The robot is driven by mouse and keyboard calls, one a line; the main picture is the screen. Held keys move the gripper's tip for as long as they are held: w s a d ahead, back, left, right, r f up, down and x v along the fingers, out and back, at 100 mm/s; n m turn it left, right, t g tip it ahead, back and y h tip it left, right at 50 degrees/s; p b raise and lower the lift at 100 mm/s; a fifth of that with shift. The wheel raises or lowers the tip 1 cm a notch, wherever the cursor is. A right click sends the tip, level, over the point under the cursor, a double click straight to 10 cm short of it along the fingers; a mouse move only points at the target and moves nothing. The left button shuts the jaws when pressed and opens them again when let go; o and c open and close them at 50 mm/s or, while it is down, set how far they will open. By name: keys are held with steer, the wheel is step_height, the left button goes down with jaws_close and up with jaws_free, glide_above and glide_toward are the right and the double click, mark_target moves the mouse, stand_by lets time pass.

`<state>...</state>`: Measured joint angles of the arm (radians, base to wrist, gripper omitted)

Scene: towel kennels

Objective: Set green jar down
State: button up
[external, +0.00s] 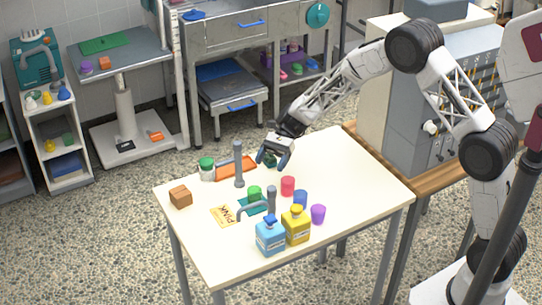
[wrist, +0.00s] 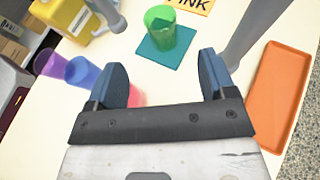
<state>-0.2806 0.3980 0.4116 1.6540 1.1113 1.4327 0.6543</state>
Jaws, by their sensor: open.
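A green cup-like jar (external: 254,192) stands upright on a small teal square mat (external: 245,208) on the white table. It also shows in the wrist view (wrist: 159,24), with something darker green inside its rim. Another jar (external: 207,170), clear with a green lid, stands farther left near the back of the table. My gripper (external: 273,158) is over the table's back part, apart from both jars. In the wrist view my gripper (wrist: 163,80) has its blue fingers spread with only bare table between them. A small dark green patch shows by the fingers in the external view; I cannot tell what it is.
Grey posts (external: 238,165) rise near the jars. Red (external: 288,186), blue (external: 301,198) and purple (external: 318,214) cups, blue (external: 270,236) and yellow (external: 296,226) bottles crowd the front. An orange tray (external: 236,168) lies at the back. The right side of the table is clear.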

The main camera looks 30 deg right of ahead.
steer(key=s+d+r+n+t+h, duration=0.4)
steer(key=s+d+r+n+h, duration=0.15)
steer(key=s+d+r, duration=1.3)
steer(key=s+d+r+n+t+h, duration=0.2)
steer(key=s+d+n+t+h, duration=0.1)
steer(key=s+d, duration=0.6)
steer(key=s+d+r+n+t+h, duration=0.2)
steer(key=s+d, duration=0.8)
steer(key=s, duration=0.5)
steer(key=shift+r+n+t+h, duration=0.2)
steer(key=shift+n+t+h, duration=0.25)
steer(key=shift+h, duration=0.1)
steer(key=shift+w, duration=0.1)
steer(key=shift+c, duration=0.4)
